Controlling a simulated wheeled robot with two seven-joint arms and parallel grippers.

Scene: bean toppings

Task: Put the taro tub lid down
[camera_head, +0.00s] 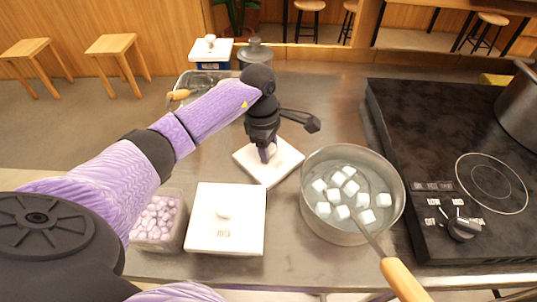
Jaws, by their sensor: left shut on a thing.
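The white square taro tub lid (285,168) is under my left gripper (268,155) in the middle of the counter. My left gripper points down and is shut on the lid's knob, which the fingers mostly hide. The lid looks flat and at or just above the counter; I cannot tell if it touches. The clear taro tub (172,240) stands open at the lower left, filled with pale purple cubes and partly covered by my left arm. My right gripper is not in view.
A closed tub with a white lid (237,240) stands beside the taro tub. A steel pot (312,212) of white cubes, with a wooden-handled utensil (403,281), is to the right. The black stove (415,130) lies beyond. More containers (210,52) stand at the back.

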